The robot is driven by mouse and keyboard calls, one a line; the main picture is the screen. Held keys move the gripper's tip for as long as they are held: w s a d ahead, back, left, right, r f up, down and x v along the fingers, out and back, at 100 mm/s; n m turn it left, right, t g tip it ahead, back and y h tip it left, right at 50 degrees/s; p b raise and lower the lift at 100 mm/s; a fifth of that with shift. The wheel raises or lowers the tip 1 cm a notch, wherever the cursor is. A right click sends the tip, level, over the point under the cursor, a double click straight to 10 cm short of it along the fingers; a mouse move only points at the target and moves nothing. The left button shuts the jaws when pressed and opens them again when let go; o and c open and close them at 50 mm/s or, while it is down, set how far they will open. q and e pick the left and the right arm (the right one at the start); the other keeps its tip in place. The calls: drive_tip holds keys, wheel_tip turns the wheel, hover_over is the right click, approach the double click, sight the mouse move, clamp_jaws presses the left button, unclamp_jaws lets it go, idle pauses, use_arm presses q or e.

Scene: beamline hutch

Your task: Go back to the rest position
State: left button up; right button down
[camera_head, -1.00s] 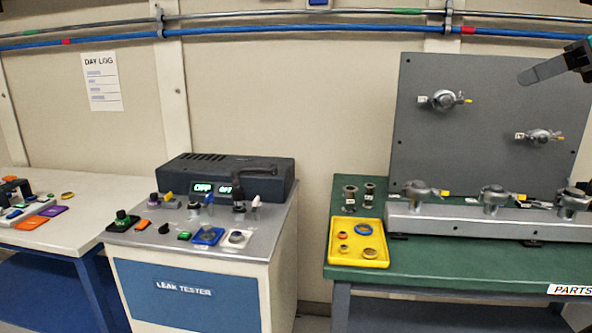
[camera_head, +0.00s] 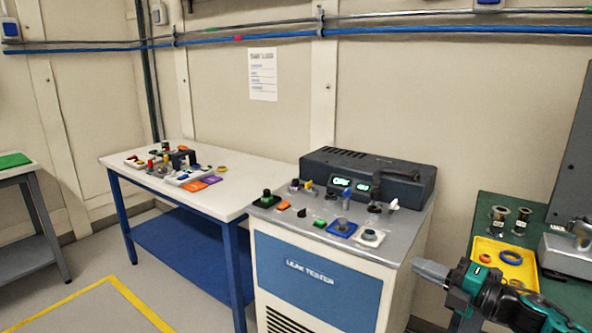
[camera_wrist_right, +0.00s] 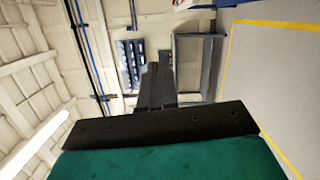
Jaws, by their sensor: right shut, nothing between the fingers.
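My right gripper (camera_head: 422,268) is at the lower right of the head view, in front of the right side of the leak tester. Its grey fingers are together, point left and hold nothing. In the right wrist view the same closed fingers (camera_wrist_right: 155,80) stick out from the dark gripper body, with nothing between them. The teal and black right arm comes in from the lower right corner. My left gripper is not in view.
The leak tester (camera_head: 315,275) stands in the middle with small parts on top. A green bench with a yellow tray (camera_head: 482,247) is at the right. A white-topped table (camera_head: 235,178) is at the left. Open floor with a yellow line (camera_head: 120,288) lies at lower left.

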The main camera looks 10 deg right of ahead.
drive_tip(key=s+a+f+m+g+h, duration=0.2)
drive_tip(key=s+a+f+m+h, duration=0.2)
drive_tip(key=s+a+f+m, duration=0.4)
drive_tip(key=s+a+f+m+g+h, duration=0.2)
drive_tip(key=s+a+f+m+h, duration=0.2)
drive_tip(key=s+a+f+m, duration=0.5)
drive_tip(key=s+f+m, duration=0.5)
drive_tip(key=m, duration=0.1)
drive_tip(key=shift+a+f+m, duration=0.15)
drive_tip(key=shift+f+m, duration=0.15)
drive_tip(key=shift+s, duration=0.1)
